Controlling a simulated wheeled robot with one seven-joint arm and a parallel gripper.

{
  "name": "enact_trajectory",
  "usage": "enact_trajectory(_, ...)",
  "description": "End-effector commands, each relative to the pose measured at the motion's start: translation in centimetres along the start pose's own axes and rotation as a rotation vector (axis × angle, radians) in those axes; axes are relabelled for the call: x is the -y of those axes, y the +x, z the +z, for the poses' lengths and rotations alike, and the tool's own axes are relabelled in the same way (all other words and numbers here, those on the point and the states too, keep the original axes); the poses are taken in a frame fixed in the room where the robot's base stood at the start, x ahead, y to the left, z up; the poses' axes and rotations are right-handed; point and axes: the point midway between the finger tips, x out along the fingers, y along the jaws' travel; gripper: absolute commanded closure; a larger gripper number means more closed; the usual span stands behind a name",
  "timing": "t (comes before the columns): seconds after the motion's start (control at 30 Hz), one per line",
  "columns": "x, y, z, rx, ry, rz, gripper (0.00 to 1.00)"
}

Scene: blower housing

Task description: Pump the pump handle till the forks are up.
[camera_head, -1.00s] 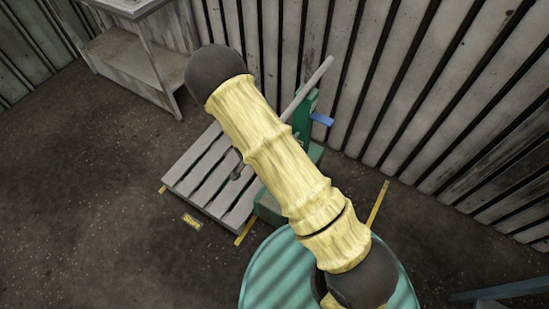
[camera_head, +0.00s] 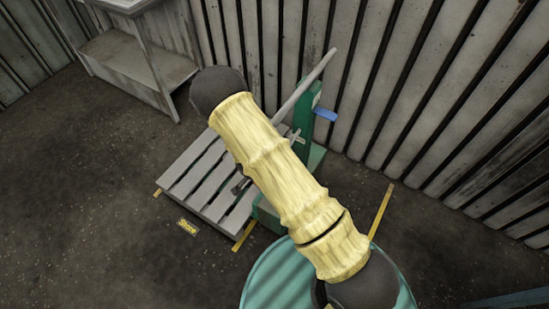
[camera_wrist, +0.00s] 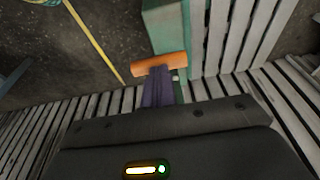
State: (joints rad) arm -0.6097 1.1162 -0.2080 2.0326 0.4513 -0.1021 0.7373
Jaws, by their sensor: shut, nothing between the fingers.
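The pump handle (camera_head: 317,77) is a grey rod, slanting up to the right past the green mast (camera_head: 302,104). The grey slatted load (camera_head: 194,172) in front of the mast looks low, close to the floor; the forks under it are hidden. My yellow-sleeved arm crosses in front of the mast foot and the handle's lower end. In the wrist view my gripper (camera_wrist: 160,87) shows as purple fingers, shut and empty. An orange bar (camera_wrist: 160,65) lies across their tips; I cannot tell what it belongs to. I see no contact with the handle.
A blue tab (camera_head: 325,114) sticks out of the mast. A yellow floor sign (camera_head: 188,227) and yellow floor strips (camera_head: 381,211) lie around the load. A grey bench (camera_head: 147,65) stands at the back left. Slatted walls close the back. The left floor is clear.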

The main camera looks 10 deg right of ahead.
Motion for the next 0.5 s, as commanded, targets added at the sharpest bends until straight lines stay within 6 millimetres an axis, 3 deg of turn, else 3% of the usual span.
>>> enact_trajectory(0.1, 0.1, -2.5, -0.7, -0.002, 0.001, -0.002, 1.00)
enact_trajectory(0.5, 0.0, -9.0, -2.3, -0.001, -0.001, -0.001, 1.00)
